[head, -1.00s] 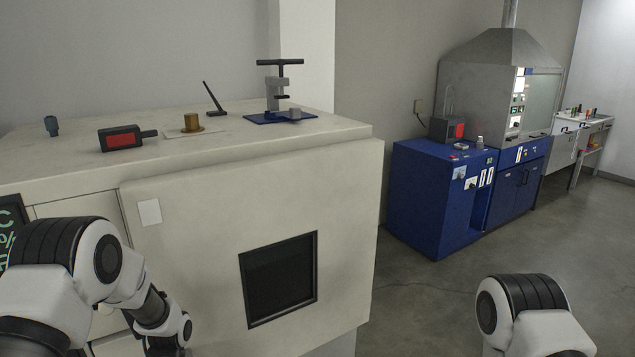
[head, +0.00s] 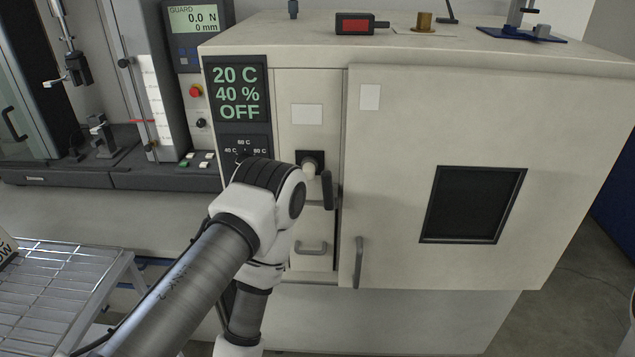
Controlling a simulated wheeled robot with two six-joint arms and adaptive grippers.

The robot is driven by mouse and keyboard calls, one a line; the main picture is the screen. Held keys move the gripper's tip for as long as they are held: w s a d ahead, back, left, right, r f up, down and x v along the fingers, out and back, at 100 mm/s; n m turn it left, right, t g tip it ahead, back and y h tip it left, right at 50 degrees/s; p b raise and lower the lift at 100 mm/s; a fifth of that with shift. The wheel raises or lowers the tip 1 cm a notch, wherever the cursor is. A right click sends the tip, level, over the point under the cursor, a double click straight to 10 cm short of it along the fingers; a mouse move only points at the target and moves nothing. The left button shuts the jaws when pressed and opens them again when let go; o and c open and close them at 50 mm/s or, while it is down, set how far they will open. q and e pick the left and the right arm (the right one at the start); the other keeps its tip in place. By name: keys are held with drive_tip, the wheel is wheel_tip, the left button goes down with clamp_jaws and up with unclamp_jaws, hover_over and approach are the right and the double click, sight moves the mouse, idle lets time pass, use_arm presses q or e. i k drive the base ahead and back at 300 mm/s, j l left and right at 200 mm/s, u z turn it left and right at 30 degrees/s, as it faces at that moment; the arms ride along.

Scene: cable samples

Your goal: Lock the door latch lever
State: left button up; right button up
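The test chamber's door (head: 390,150) is a cream panel with a dark window, and it looks closed against the cabinet. The latch lever (head: 327,190) is a black handle beside the door's left edge. It hangs downward from a pale hub on a dark square plate (head: 317,156). A grey vertical door handle (head: 358,262) is lower on the door. My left arm crosses in front of the cabinet just left of the lever, its elbow close to it in the picture. The arm bends down out of the bottom edge. Neither gripper is in view.
The chamber's display panel (head: 235,90) reads 20 C, 40 %, OFF. A drawer handle (head: 311,249) is below the lever. A wire rack (head: 60,290) stands at lower left, with a force tester (head: 185,60) behind.

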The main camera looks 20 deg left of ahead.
sight(327, 185)
drive_tip(key=u, duration=0.7)
